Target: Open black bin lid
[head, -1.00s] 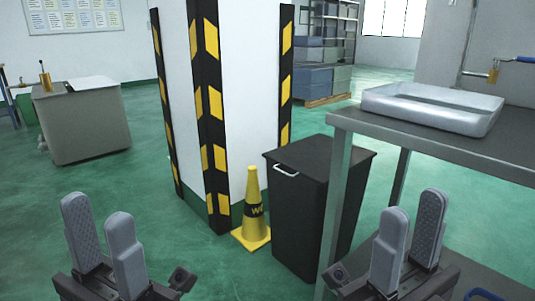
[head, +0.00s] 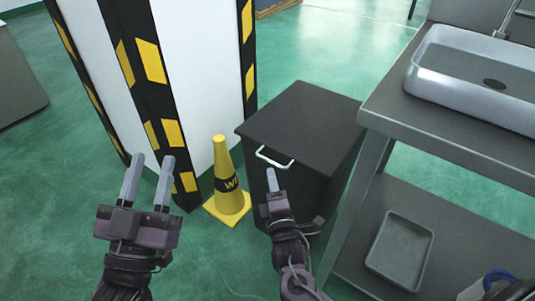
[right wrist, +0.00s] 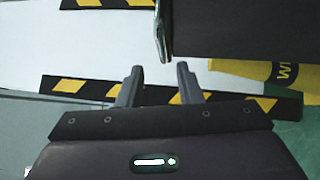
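The black bin (head: 290,190) stands on the floor in the middle of the head view, its flat lid (head: 305,118) closed. A pale metal handle (head: 274,158) is on the lid's front edge; the right wrist view shows it edge-on (right wrist: 160,35) beside the dark lid. My right gripper (head: 271,174) is just in front of and below the handle. In the right wrist view its fingers (right wrist: 158,70) are apart with nothing between them, and the handle is just beyond the tips. My left gripper (head: 151,165) is open and empty, left of the cone.
A yellow cone (head: 222,165) stands close to the bin's left side. Behind it is a white pillar (head: 200,70) with black and yellow striped guards.

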